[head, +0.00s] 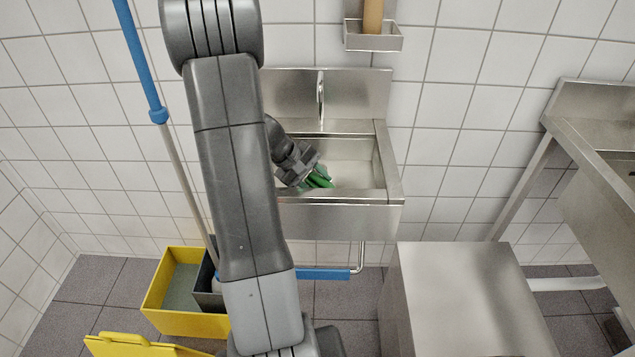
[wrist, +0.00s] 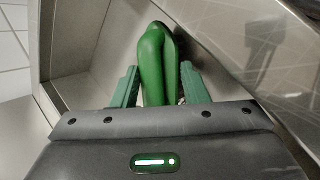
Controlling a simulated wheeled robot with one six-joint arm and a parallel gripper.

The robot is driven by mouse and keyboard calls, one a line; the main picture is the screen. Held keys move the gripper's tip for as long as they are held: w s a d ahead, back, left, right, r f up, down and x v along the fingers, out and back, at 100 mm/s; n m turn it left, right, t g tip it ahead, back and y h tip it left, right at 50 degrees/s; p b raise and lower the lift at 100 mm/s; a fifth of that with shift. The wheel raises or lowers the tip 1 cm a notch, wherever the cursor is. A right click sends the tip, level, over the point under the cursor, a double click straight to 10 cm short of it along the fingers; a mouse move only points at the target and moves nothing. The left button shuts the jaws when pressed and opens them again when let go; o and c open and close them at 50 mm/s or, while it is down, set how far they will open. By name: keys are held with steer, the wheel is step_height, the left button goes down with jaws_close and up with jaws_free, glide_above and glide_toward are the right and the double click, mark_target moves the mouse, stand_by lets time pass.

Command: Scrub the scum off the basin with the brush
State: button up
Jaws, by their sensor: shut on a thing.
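The steel basin (head: 393,180) is fixed to the tiled wall, and its wall also shows in the wrist view (wrist: 75,65). My gripper (head: 318,181) reaches down into the basin, left of its middle. In the wrist view my gripper (wrist: 156,85) is shut on the green handle of the brush (wrist: 151,62). The handle also shows as a small green piece in the head view (head: 319,182). The brush's bristles are hidden, so I cannot tell whether they touch the basin floor. I cannot make out any scum; my arm covers the basin's left part.
A steel box-like unit (head: 455,290) stands at the front right of the basin. A steel counter (head: 590,180) is at the right. A yellow bucket (head: 165,318) and a blue-handled mop (head: 140,60) are at the left. A small wall holder (head: 373,42) hangs above the basin.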

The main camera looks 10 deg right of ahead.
steer(key=shift+s+d+f+g, duration=0.1)
steer(key=shift+s+f+g, duration=0.3)
steer(key=shift+s, duration=0.45)
steer(key=shift+s+d+b, duration=0.15)
steer(key=shift+d+b, duration=0.1)
steer(key=shift+b, duration=0.05)
steer(key=shift+w+d+r, duration=0.1)
steer(key=shift+w+d, duration=0.1)
steer(key=shift+d, duration=0.3)
steer(key=shift+w+d+r+p, duration=0.25)
steer(key=shift+w+d+p, duration=0.15)
steer(key=shift+w+d, duration=0.15)
steer(key=shift+w+d+r+t, duration=0.1)
steer(key=shift+w+t, duration=0.2)
steer(key=shift+w, duration=0.7)
steer(key=shift+w+d+p, duration=0.2)
steer(key=shift+w+d, duration=0.05)
steer(key=shift+w, duration=0.8)
steer(key=shift+w+d+p, duration=0.2)
steer(key=shift+w, duration=0.8)
steer(key=shift+r+p, duration=1.95)
steer(key=shift+r, duration=0.95)
